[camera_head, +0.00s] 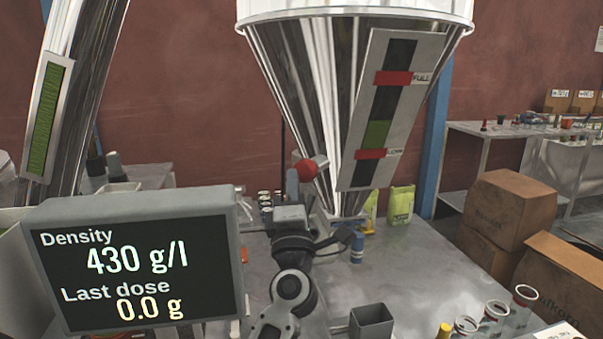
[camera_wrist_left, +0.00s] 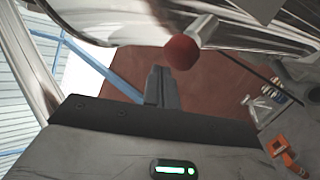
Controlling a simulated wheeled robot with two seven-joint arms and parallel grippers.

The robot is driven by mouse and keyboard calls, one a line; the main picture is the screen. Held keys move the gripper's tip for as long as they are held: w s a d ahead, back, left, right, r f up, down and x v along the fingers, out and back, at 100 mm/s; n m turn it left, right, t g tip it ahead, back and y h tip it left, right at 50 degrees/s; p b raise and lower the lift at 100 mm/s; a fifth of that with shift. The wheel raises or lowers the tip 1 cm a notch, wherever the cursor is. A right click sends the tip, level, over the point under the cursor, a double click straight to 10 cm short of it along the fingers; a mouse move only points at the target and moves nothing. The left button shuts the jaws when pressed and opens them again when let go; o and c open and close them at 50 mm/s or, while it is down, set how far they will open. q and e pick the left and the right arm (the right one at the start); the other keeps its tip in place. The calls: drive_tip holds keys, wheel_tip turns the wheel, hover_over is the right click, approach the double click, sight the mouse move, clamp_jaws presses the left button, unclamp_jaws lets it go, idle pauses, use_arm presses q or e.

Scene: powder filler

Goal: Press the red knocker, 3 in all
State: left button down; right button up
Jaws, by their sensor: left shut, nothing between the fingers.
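In the left wrist view the knocker (camera_wrist_left: 181,53) is just beyond the fingertips and slightly to the right, with a small gap in the picture. My left gripper (camera_head: 291,186) stands close beside the knocker in the head view and partly overlaps its left side; contact cannot be told. Its fingers (camera_wrist_left: 161,80) are shut together and empty. My right gripper is not in view.
A display (camera_head: 140,262) reads density 430 g/l and last dose 0.0 g. The hopper's level gauge (camera_head: 387,110) shows green just above the low mark. A grey table (camera_head: 410,275) carries a square cup (camera_head: 371,324) and glass jars (camera_head: 494,312). Cardboard boxes (camera_head: 510,208) stand right.

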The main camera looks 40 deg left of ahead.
use_arm(q)
drive_tip(key=shift+w, duration=0.15)
drive_tip(key=shift+w, duration=0.3)
drive_tip(key=shift+w+a, duration=0.1)
drive_tip(key=shift+w, duration=0.15)
idle(0.6)
drive_tip(key=shift+w, duration=0.7)
idle(0.4)
drive_tip(key=shift+s, duration=0.1)
drive_tip(key=s, duration=0.2)
drive_tip(key=shift+s+p, duration=0.3)
drive_tip(key=shift+p, duration=0.1)
idle(0.3)
